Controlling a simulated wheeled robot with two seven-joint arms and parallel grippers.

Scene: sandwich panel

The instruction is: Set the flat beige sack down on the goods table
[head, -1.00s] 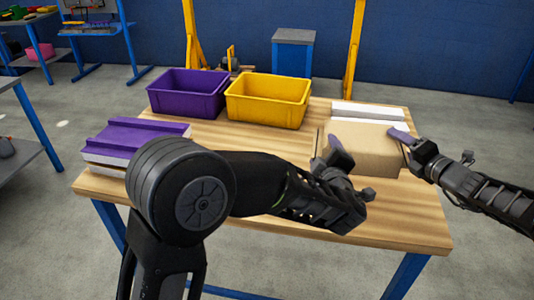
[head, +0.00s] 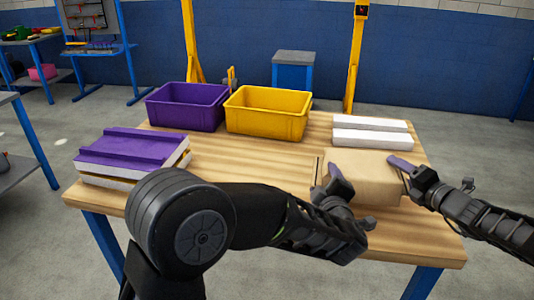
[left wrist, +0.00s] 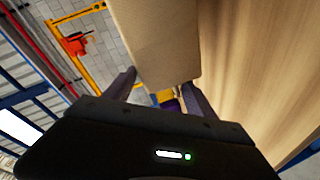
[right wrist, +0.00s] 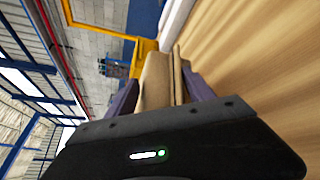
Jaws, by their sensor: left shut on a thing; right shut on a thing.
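The flat beige sack (head: 370,170) is held between my two grippers at the right part of the goods table (head: 240,165). My left gripper (head: 338,183) is shut on its left side, and my right gripper (head: 402,168) is shut on its right side. The sack looks roughly level. Whether its underside touches the tabletop cannot be told. The left wrist view shows the sack (left wrist: 158,40) between the fingers, with the wooden top beside it. The right wrist view shows the sack's edge (right wrist: 156,80) between the fingers.
Two white blocks (head: 370,131) lie just behind the sack. A purple bin (head: 186,108) and a yellow bin (head: 265,115) stand at the back. A stack with a purple top (head: 135,148) lies at the table's left. The middle of the table is clear.

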